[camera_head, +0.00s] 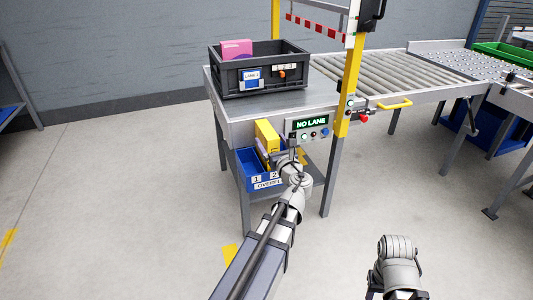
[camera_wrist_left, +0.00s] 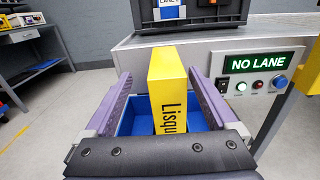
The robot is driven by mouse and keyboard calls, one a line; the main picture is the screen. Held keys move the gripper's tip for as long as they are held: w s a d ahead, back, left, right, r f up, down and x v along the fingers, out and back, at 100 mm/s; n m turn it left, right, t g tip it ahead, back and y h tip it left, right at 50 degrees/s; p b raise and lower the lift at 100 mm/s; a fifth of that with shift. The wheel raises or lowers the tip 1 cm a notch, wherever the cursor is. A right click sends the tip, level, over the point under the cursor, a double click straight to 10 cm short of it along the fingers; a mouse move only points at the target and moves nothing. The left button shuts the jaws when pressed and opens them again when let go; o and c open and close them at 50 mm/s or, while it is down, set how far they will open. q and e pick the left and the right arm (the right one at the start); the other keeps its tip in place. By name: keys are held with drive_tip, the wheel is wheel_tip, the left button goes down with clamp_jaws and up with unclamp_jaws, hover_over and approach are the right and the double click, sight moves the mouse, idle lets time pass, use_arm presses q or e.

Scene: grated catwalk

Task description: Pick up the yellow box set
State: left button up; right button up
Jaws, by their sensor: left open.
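The yellow box (camera_head: 266,134) stands upright in a blue bin (camera_head: 248,166) on the shelf under the steel table. In the left wrist view the yellow box (camera_wrist_left: 168,85), with black lettering on its near side, rises above the rim of the blue bin (camera_wrist_left: 127,122). My left gripper (camera_wrist_left: 159,78) is open, one finger on each side of the box, with gaps visible; I cannot tell how far its tips reach along it. In the head view my left arm partly hides the bin. Part of my right arm shows, but not its gripper.
A black crate (camera_head: 262,83) with a pink box (camera_head: 237,49) stands on the table (camera_head: 270,107) above the bin. A panel reading NO LANE (camera_head: 310,126) is close to the right of my left gripper. A yellow post (camera_head: 349,85) and roller conveyor (camera_head: 395,72) are beyond. The floor in front is clear.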

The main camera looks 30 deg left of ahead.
sight(267, 132)
use_arm(q)
drive_tip(key=shift+x, duration=1)
drive_tip(key=w+a, duration=0.2)
drive_tip(key=w, duration=0.1)
drive_tip(key=shift+w+a+f, duration=0.2)
drive_tip(key=shift+w+a, duration=0.1)
drive_tip(key=shift+a, duration=0.05)
drive_tip(key=shift+w+a, duration=0.2)
drive_tip(key=shift+a, duration=0.15)
drive_tip(key=shift+c, duration=0.3)
clamp_jaws()
